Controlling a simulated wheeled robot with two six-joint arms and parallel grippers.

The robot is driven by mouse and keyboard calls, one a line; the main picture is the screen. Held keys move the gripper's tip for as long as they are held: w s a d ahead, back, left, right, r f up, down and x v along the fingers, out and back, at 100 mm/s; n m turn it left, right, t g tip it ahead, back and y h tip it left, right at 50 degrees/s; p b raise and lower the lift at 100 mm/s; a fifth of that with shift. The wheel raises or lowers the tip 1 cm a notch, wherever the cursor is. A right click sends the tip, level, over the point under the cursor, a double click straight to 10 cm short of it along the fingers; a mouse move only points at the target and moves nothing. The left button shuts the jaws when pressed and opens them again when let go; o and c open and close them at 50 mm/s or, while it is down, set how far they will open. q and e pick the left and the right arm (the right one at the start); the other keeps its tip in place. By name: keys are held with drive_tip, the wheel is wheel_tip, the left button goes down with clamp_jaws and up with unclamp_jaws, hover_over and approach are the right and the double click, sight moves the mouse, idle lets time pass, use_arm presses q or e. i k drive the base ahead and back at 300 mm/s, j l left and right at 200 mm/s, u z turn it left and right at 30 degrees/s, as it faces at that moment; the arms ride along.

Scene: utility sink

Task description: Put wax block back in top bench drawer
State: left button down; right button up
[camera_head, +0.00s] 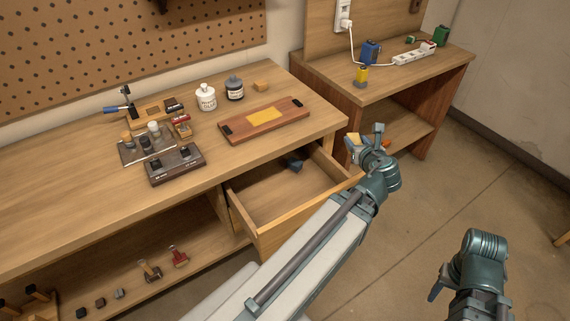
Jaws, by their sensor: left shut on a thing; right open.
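The top bench drawer (268,204) is pulled open at the right end of the workbench. A dark blue-grey item (295,163) lies in its back right corner; the rest of its floor is bare. My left gripper (363,143) is past the drawer's right side, shut on a small yellow-tan block (353,138), which looks like the wax block. The fingers partly hide it, and it is clear of the drawer. My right gripper (438,288) is low at the right over the floor, open and empty.
On the workbench (75,205) stand a wooden board with a yellow sheet (265,116), an orange-tan block (261,86), two jars (206,97) and a dark two-part box (175,165). A side bench (440,62) holds a power strip.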

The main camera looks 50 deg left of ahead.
sight(270, 180)
drive_tip(key=k+j+z, duration=0.25)
drive_tip(key=k+j, duration=0.8)
drive_tip(key=k, duration=0.05)
